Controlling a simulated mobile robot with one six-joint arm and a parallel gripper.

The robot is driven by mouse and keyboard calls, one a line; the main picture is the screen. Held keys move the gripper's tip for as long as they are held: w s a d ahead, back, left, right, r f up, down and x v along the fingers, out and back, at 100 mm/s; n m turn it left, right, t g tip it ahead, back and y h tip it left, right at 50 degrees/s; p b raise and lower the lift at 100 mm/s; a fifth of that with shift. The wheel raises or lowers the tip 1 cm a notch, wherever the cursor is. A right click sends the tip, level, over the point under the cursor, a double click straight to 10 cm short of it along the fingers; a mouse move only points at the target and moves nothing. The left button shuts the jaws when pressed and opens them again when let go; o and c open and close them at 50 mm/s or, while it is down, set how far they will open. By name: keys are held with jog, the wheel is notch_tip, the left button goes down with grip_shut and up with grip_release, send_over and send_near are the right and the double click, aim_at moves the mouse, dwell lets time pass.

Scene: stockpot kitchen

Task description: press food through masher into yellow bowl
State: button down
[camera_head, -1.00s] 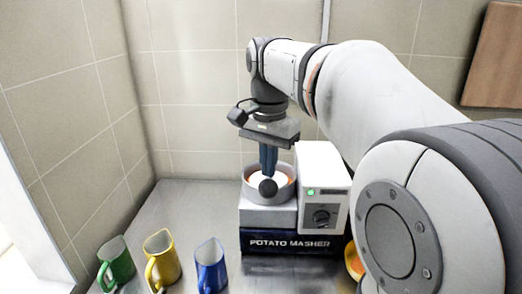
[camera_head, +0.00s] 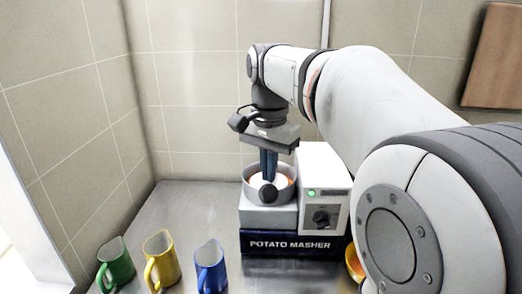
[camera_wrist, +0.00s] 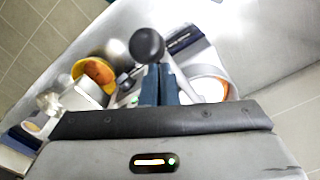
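The potato masher (camera_head: 268,216) stands on the counter, with a round grey hopper holding white and orange contents. Its lever ends in a dark ball knob (camera_head: 268,193), seen in front of the hopper; in the wrist view the knob (camera_wrist: 147,46) lies just beyond my fingertips. My gripper (camera_head: 268,175) points down over the hopper at the lever. Its blue fingers are together; whether they grip the lever or only touch it, I cannot tell. The yellow bowl (camera_head: 352,260) is right of the masher, mostly hidden by my arm; the wrist view shows the bowl (camera_wrist: 78,70) with orange-brown inside.
A control box (camera_head: 323,190) with a green light and knob forms the masher's right side. Green (camera_head: 116,264), yellow (camera_head: 162,262) and blue (camera_head: 210,268) mugs stand at front left. Tiled walls close off the back and left. A brown board (camera_head: 493,60) hangs at right.

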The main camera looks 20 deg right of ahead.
jog(key=shift+f+b, duration=0.55)
jog(key=shift+f, duration=0.6)
dwell(2.1)
dwell(1.5)
notch_tip(320, 180, up, 16)
jog(key=p, duration=1.4)
dwell(0.8)
